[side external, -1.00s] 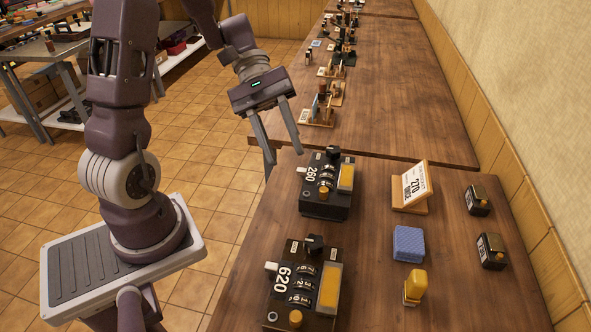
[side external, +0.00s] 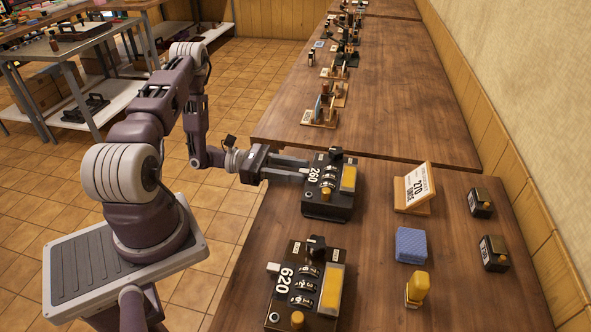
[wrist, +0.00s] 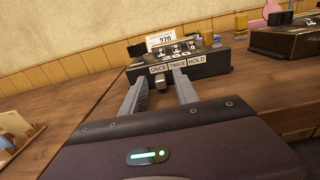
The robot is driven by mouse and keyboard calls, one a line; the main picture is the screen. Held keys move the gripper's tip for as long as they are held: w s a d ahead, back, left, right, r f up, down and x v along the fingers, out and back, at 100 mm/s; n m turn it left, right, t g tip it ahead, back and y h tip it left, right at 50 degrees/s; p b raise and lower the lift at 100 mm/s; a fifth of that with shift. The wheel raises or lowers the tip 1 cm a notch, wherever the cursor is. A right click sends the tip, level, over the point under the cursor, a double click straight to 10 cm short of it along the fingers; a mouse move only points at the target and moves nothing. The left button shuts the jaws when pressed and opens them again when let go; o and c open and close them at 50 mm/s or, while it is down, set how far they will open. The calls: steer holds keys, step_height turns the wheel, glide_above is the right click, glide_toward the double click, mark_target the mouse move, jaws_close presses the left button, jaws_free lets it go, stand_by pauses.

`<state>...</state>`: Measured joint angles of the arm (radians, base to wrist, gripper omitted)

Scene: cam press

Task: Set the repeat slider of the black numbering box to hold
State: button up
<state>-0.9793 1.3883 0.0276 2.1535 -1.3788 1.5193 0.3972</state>
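The black numbering box marked 260 (side external: 328,203) stands on the table. In the wrist view its front face (wrist: 218,64) carries the labels ONCE, TWICE and HOLD.
A second black box marked 620 (side external: 317,297), with a pale slider knob, stands nearer the side camera. A card reading 270 (side external: 414,187), a blue block (side external: 410,245), a yellow-topped stamp (side external: 416,288) and two small black boxes (side external: 481,202) stand to the right.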

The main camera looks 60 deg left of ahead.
jaws_close()
stand_by(1.4)
